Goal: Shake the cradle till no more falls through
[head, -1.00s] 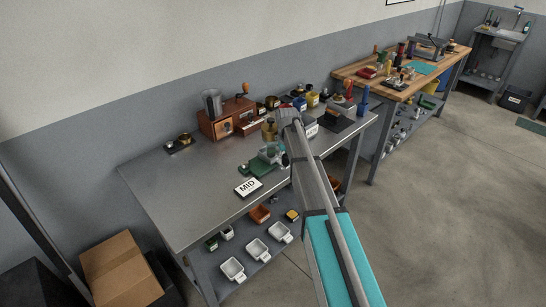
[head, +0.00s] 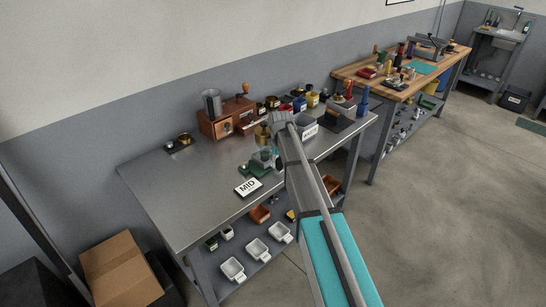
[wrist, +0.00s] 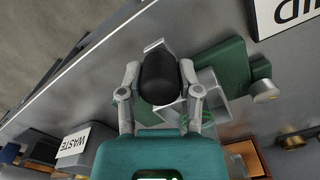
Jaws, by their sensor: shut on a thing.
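A green stand (head: 255,170) sits on the steel bench, with a pale grey, partly clear box-shaped part on it that looks like the cradle (head: 262,156). In the wrist view the green stand (wrist: 232,62) shows with the grey cradle part (wrist: 207,88) beside my gripper. My gripper (wrist: 159,88) is shut on a rounded black handle (wrist: 158,72), one finger on each side. The handle hides part of the cradle. I cannot see the contents of the cradle or whether anything falls. In the head view my arm partly covers my gripper (head: 276,153).
A white card marked MID (head: 248,187) lies in front of the stand. A grey bin marked WASTE (wrist: 110,150) stands close by on the other side. A wooden grinder (head: 226,120) and several small jars line the back.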

